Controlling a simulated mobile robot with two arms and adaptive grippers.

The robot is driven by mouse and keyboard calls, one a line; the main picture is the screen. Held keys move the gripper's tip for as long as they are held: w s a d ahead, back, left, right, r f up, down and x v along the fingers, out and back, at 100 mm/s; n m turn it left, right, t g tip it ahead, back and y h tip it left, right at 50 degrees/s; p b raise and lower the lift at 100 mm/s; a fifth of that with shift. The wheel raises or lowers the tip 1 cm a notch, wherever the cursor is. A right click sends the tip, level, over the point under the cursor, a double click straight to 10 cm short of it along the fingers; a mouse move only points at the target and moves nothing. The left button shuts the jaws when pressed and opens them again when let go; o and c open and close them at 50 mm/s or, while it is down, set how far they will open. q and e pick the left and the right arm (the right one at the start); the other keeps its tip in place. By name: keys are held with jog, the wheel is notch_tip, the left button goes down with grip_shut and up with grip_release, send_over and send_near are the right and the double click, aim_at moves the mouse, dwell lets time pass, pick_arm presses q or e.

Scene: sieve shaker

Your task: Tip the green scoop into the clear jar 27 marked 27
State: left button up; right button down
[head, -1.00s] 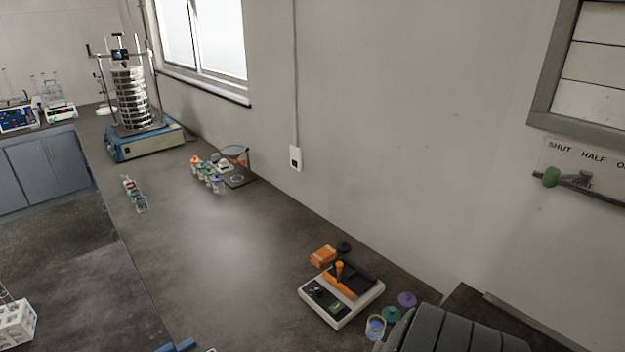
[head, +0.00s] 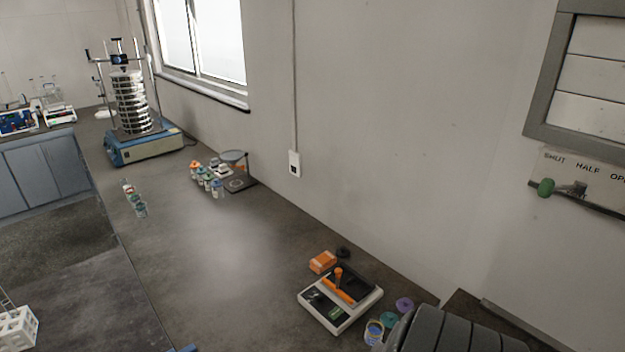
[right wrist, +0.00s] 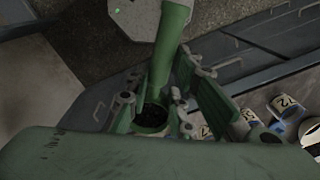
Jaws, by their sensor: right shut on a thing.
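In the right wrist view, my right gripper (right wrist: 158,100) is shut on the green scoop (right wrist: 170,45). The scoop's long green part runs to the top of the picture, and a round opening near the fingers holds dark grains. Jars with pale number labels stand at the right of that view. One jar (right wrist: 285,104) has a label that looks like 72 or 27; I cannot tell which. The scoop and right gripper are hidden there. My left gripper is not in view.
A white device with an orange handle (head: 340,300) stands left of the open jar. A teal lid (head: 389,320), a purple lid (head: 404,304) and an orange box (head: 322,262) are close by. The sieve shaker (head: 140,145) is far back. The middle bench is clear.

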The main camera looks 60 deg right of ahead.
jog(key=w+a+m, duration=0.3)
jog(key=w+m, duration=0.3)
jog(key=w, duration=2.5)
jog(key=d+g+y+b, duration=0.2)
jog(key=d+y+b, duration=0.8)
jog(key=y+b, duration=1.1)
jog(key=b, duration=0.6)
jog(key=shift+w+r+g, duration=0.15)
jog(key=shift+w+g, duration=0.15)
jog(key=shift+w, duration=0.1)
